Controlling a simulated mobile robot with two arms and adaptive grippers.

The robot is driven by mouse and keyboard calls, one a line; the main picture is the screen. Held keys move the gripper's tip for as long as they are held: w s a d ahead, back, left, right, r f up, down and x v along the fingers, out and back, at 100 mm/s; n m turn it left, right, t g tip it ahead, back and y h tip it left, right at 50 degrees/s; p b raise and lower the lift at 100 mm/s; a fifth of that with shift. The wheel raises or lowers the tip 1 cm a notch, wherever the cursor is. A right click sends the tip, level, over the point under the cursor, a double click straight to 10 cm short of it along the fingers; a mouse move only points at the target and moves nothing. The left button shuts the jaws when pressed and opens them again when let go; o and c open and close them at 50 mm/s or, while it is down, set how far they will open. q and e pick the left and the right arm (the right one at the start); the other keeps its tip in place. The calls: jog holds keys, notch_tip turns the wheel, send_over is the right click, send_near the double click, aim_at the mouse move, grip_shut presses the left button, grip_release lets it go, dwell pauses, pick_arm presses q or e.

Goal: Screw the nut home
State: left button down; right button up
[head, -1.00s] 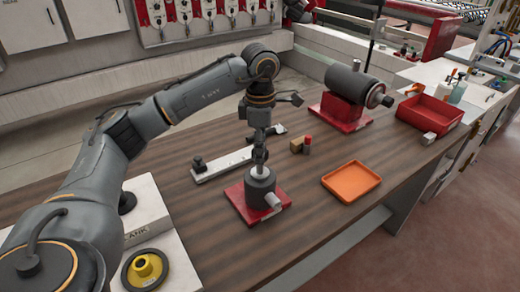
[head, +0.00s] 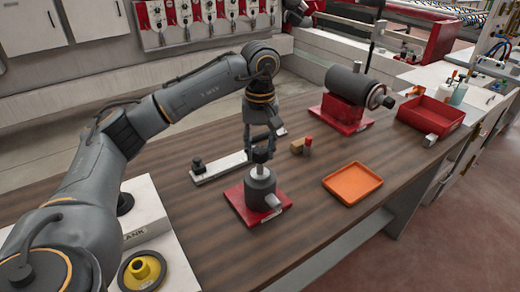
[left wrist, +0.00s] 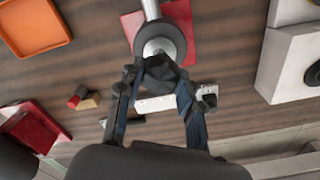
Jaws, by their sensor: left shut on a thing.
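A grey cylinder (head: 260,186) stands upright on a red base plate (head: 236,196) on the wooden bench, with a pale metal shaft rising from its top. A dark nut (head: 261,155) sits at the top of that shaft. My left gripper (head: 262,146) points down over it, its fingers on either side. In the left wrist view, the fingers close on the dark nut (left wrist: 160,72), with the pale shaft end (left wrist: 160,46) beside it. Contact and thread depth are partly hidden. My right gripper does not show clearly.
An orange tray (head: 352,184) lies to the right. Behind are a white bar (head: 222,167), a small wooden block (head: 297,146) with a red-topped piece, and a grey motor on a red base (head: 340,114). A red bin (head: 430,112) stands at far right.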

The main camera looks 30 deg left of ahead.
pick_arm(q)
jog(key=m, duration=0.5)
jog(key=shift+m, duration=0.3)
jog(key=c, duration=1)
grip_release()
jog(key=shift+o, duration=0.2)
